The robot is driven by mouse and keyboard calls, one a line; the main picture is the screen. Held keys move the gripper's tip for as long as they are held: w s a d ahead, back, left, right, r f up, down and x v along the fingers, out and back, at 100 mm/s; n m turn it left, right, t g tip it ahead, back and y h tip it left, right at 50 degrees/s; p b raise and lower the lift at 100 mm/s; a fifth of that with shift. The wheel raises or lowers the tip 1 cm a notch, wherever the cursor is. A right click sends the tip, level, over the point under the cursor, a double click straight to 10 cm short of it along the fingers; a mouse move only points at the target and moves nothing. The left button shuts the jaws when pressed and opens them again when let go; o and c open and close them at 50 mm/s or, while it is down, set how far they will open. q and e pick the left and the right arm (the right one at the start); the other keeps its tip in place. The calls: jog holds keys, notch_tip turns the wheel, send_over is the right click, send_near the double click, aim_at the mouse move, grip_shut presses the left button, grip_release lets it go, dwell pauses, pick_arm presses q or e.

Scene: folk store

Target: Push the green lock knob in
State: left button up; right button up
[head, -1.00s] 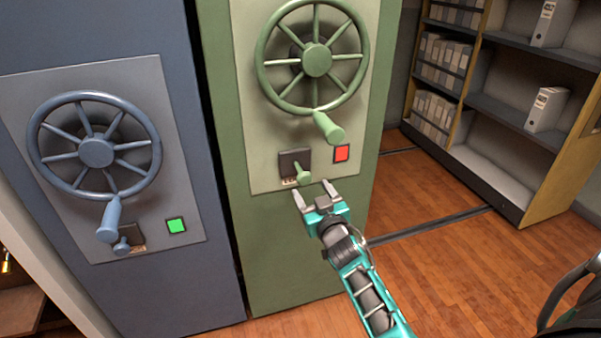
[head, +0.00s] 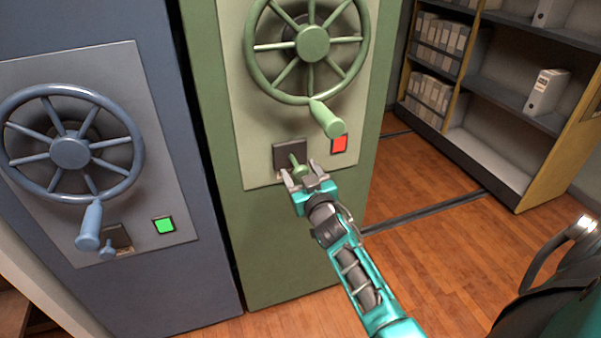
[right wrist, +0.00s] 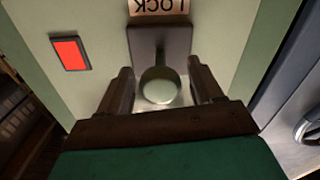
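The green lock knob (head: 298,164) sticks out from a dark square plate (head: 291,152) low on the green cabinet's pale panel. In the right wrist view the knob (right wrist: 160,86) shows end-on below a "LOCK" label (right wrist: 158,6). My right gripper (head: 299,178) is at the knob, fingers apart. In the right wrist view its fingers stand one on each side of the knob, with gaps visible on both sides. Whether anything touches the knob cannot be told. My left gripper is not in view.
A red light (head: 339,144) is right of the knob. The green handwheel (head: 312,42) and its handle (head: 327,118) are above my gripper. A blue cabinet with a handwheel (head: 70,152) and green light (head: 163,225) stands left. Shelves (head: 500,100) stand right, beyond open floor.

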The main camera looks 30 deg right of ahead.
aim_at(296, 162)
jog(key=c, duration=0.6)
grip_shut()
jog(key=shift+b+x, duration=0.6)
jog(key=shift+x, duration=1)
jog(key=shift+w, duration=0.1)
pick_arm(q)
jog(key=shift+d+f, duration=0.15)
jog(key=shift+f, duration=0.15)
pick_arm(e)
jog(key=shift+r, duration=0.15)
jog(key=shift+o, duration=1.9)
grip_release()
jog(key=shift+o, duration=0.7)
jog(key=shift+w, duration=0.15)
jog(key=shift+o, duration=1.1)
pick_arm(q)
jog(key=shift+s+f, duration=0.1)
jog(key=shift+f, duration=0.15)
